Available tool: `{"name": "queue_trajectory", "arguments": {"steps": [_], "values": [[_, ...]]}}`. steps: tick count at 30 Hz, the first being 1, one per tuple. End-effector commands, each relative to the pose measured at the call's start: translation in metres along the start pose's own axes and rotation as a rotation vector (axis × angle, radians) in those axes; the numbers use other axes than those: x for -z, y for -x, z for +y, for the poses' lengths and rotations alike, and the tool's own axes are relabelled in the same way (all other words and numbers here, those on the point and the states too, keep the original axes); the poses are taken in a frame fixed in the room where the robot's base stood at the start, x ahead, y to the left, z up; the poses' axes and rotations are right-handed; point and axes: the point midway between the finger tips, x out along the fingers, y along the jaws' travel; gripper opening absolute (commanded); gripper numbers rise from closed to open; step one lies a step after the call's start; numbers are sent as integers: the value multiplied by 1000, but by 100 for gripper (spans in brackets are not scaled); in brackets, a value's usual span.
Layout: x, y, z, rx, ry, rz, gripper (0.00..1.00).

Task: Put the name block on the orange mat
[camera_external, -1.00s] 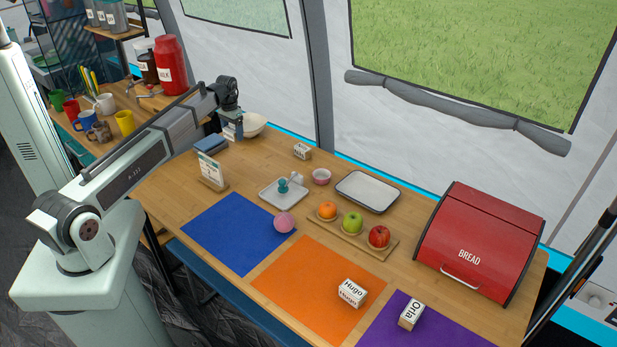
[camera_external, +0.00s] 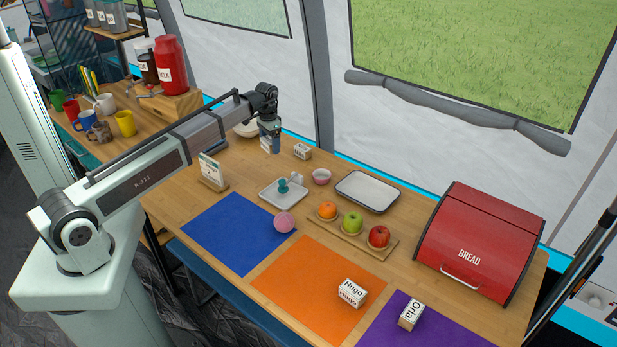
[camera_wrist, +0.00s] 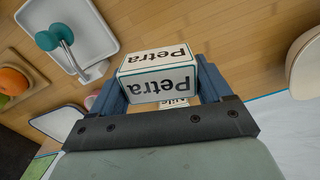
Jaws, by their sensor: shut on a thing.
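The block is between both fingers, held above the back part of the table and away from the mats. The orange mat (camera_external: 300,285) lies flat at the front middle of the table. A "Hugo" block (camera_external: 351,292) rests on its right part. An "Orla" block (camera_external: 411,315) is on the purple mat (camera_external: 385,325).
A small tray (camera_external: 270,198), a fruit board (camera_external: 335,235), a white tray (camera_external: 368,191) and a red bread bin (camera_external: 478,240) stand around. A card stand (camera_external: 212,172) is left.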

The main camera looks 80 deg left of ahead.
Motion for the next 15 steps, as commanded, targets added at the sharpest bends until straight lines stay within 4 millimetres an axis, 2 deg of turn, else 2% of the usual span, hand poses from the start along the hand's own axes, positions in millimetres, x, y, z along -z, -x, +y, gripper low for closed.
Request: {"name": "queue_trajectory", "arguments": {"steps": [1,7,15], "values": [[3,0,19,0,-27,1,48],[11,1,87,0,-121,2,48],[8,2,178,0,-249,5,48]]}}
